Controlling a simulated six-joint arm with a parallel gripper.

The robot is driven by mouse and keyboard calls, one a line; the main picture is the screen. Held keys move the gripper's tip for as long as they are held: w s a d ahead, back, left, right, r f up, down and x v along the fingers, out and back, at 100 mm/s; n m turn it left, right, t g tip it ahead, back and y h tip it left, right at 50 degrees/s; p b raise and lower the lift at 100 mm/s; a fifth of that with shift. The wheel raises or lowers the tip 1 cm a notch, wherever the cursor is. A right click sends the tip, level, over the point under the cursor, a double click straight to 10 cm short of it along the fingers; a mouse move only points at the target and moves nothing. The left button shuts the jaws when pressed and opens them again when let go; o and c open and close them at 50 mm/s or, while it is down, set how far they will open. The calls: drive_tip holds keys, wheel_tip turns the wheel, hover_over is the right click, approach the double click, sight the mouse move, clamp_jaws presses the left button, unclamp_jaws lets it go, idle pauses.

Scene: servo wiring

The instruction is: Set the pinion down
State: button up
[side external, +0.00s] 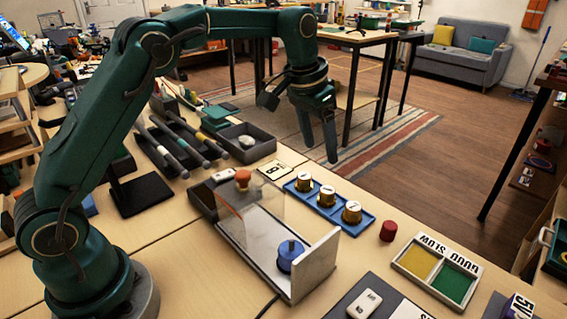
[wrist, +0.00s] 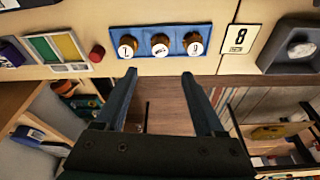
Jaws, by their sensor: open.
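Three brass, round pinion-like parts with white marked tops stand upright in a row on a blue tray (side external: 318,207). They are the left one (side external: 304,182), the middle one (side external: 327,195) and the right one (side external: 352,211). In the wrist view the tray (wrist: 143,36) lies at the top, with the brass parts (wrist: 160,45) in it. Which one is the task's pinion I cannot tell. My gripper (side external: 320,145) is open and empty, raised behind the tray, apart from it. In the wrist view its fingers (wrist: 159,75) are spread, with floor showing between them.
A fixture (side external: 322,265) with a clear panel, an orange knob (side external: 242,177) and a blue spool (side external: 290,253) stands in front of the tray. A red cylinder (side external: 388,231) and a GOOD/SLOW tray (side external: 398,262) lie right.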

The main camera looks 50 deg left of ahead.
drive_tip(key=s+r+n+t, duration=0.1)
drive_tip(key=s+r, duration=0.2)
drive_tip(key=s, duration=0.6)
drive_tip(key=s+r+t, duration=0.1)
drive_tip(key=s+r, duration=0.2)
drive_tip(key=s, duration=0.6)
drive_tip(key=s+f, duration=0.4)
drive_tip(key=s, duration=0.3)
drive_tip(key=shift+a+n, duration=0.25)
drive_tip(key=shift+n, duration=0.05)
drive_tip(key=shift+s+f, duration=0.1)
